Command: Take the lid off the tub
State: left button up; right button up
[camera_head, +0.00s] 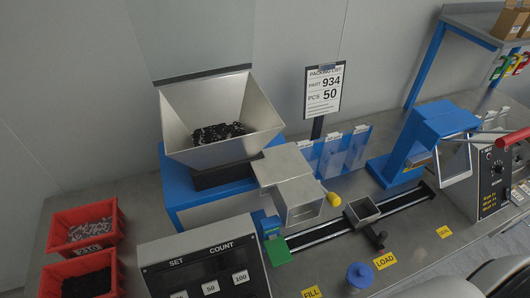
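A small round blue lid (360,274) with a raised knob in its middle shows at the bottom edge, beside the yellow LOAD label. It appears to sit on a tub, whose body is mostly hidden under the lid and hard to make out. Neither my left nor my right gripper can be seen. Pale grey rounded parts at the bottom right corner look like my own arm, with no fingers showing.
A counter panel (207,265) and red bins (84,229) are at left. A blue press (440,122) and control box (492,177) are at right.

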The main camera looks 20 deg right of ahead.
aim_at(360, 276)
jog(key=k+l+z, duration=0.15)
jog(key=l+z, duration=0.2)
jog(key=z, duration=0.15)
jog(key=l+z, duration=0.5)
jog(key=k+j, duration=0.05)
jog(key=j, duration=0.05)
